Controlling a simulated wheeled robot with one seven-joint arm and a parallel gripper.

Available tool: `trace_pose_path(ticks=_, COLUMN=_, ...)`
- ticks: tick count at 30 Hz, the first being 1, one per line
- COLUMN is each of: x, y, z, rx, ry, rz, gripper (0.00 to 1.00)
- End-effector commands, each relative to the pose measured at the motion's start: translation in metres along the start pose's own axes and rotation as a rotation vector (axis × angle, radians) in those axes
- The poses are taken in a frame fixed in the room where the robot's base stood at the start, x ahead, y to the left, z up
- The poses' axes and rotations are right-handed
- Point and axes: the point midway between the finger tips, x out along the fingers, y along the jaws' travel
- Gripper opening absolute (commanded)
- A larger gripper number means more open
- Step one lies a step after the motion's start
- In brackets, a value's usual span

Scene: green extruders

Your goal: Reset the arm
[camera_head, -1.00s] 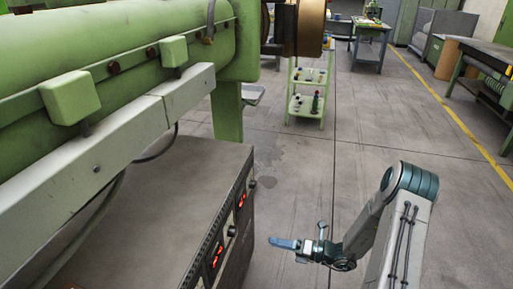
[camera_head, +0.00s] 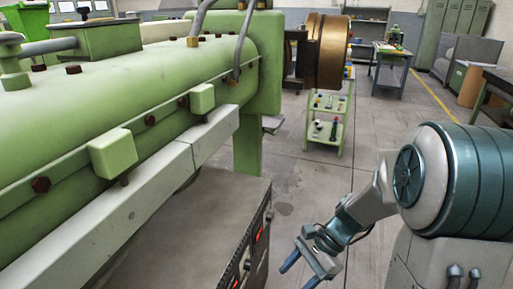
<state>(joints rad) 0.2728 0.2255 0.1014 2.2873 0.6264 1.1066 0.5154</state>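My arm shows at the lower right in the head view, bent at a large teal and grey joint. My gripper (camera_head: 298,271) is at its end, low in the picture, to the right of the dark control cabinet. Its two blue fingers are spread apart with nothing between them. It hangs in front of the grey floor and appears apart from the cabinet.
The green extruder (camera_head: 120,85) fills the left side. The control cabinet (camera_head: 190,235) with red displays stands below it. A green shelf cart (camera_head: 330,122) stands behind, near a bronze drum (camera_head: 326,52). Workbenches (camera_head: 390,66) are farther back. Floor (camera_head: 375,125) between is clear.

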Motion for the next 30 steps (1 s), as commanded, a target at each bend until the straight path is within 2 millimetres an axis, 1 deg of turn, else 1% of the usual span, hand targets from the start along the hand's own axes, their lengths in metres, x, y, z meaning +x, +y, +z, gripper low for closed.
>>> trace_pose_path(ticks=1, x=-0.013, y=0.005, z=0.013, rx=-0.081, ry=0.06, rz=0.013, gripper=0.56)
trace_pose_path(ticks=3, x=-0.026, y=0.015, z=0.023, rx=-0.193, ry=0.138, rz=0.038, gripper=0.56)
trace_pose_path(ticks=12, x=-0.083, y=0.05, z=0.06, rx=-0.667, ry=0.469, rz=0.155, gripper=0.56)
trace_pose_path(ticks=18, x=-0.119, y=0.067, z=0.079, rx=-0.94, ry=0.666, rz=0.237, gripper=0.56)
trace_pose_path(ticks=21, x=-0.131, y=0.073, z=0.085, rx=-1.031, ry=0.734, rz=0.268, gripper=0.56)
trace_pose_path(ticks=24, x=-0.138, y=0.077, z=0.087, rx=-1.084, ry=0.773, rz=0.29, gripper=0.56)
trace_pose_path(ticks=30, x=-0.141, y=0.079, z=0.087, rx=-1.113, ry=0.793, rz=0.302, gripper=0.56)
